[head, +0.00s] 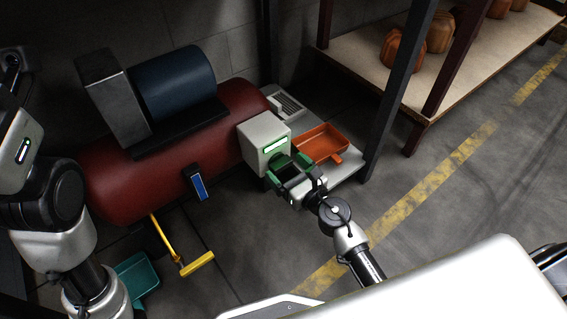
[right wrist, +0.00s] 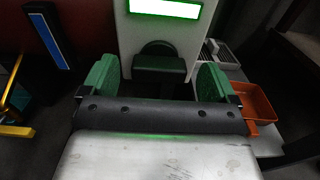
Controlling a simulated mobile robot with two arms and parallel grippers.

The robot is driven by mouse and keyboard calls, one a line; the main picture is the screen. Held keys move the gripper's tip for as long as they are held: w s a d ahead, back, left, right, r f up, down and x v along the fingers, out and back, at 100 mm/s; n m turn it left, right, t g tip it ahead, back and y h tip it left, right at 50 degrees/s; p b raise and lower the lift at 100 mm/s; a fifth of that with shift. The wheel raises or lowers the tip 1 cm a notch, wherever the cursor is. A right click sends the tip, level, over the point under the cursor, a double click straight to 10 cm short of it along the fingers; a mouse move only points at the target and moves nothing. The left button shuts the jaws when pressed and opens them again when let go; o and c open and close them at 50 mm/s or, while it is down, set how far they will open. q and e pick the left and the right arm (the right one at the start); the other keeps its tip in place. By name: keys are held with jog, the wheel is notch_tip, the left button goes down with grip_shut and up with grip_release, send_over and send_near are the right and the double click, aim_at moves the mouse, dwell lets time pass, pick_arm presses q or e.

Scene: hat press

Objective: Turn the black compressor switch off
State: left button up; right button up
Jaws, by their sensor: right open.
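The compressor is a dark red tank (head: 165,150) with a blue-black motor on top. A pale grey box (head: 262,140) with a green-framed lit display stands at its right end. In the right wrist view a black switch (right wrist: 160,66) with a rounded top sits on the box's front face, below the lit display (right wrist: 166,8). My right gripper (head: 287,166) is open in front of this face. In the right wrist view its green fingers (right wrist: 158,80) stand either side of the switch, with gaps on both sides. Its exact depth to the switch is unclear. My left gripper is out of view.
An orange tray (head: 322,143) lies on a pale slab right of the box, close to my right gripper. A dark post stands beyond it. A blue-faced panel (head: 199,187), a yellow handle (head: 197,264) and a teal dustpan-like piece (head: 140,273) are in front of the tank.

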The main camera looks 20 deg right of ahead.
jog(key=shift+x, duration=0.9)
jog(key=shift+c, duration=0.4)
jog(key=c, duration=0.8)
jog(key=shift+c, duration=0.2)
